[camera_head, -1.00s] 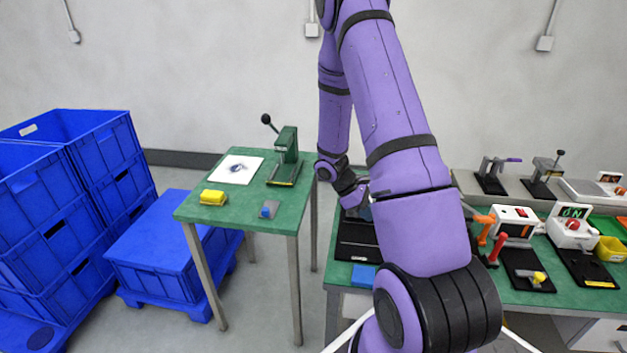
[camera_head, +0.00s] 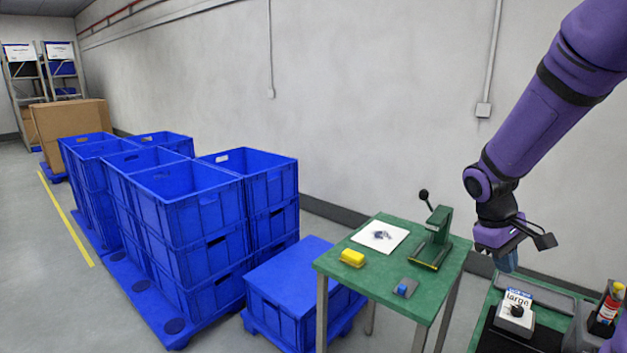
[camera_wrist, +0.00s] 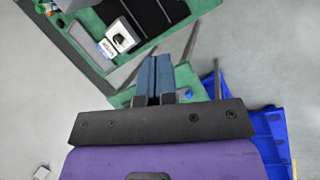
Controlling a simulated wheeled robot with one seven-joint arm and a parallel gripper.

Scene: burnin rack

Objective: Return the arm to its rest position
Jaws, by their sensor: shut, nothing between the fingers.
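My purple arm (camera_head: 560,85) comes in from the upper right of the head view and bends down at the wrist. My gripper (camera_head: 507,262) hangs at its end, above and to the right of the small green table, near the left end of the longer green bench. In the wrist view my gripper (camera_wrist: 154,78) shows its two blue-grey fingers together, with nothing between them. The fingertips point toward the gap between the bench and the small table.
A small green table (camera_head: 412,297) holds a green lever press (camera_head: 434,238), a yellow block (camera_head: 352,258) and a white sheet (camera_head: 380,236). Stacked blue crates (camera_head: 190,235) stand left. The bench (camera_head: 485,325) carries a box labelled "large" (camera_head: 514,316). Open floor lies far left.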

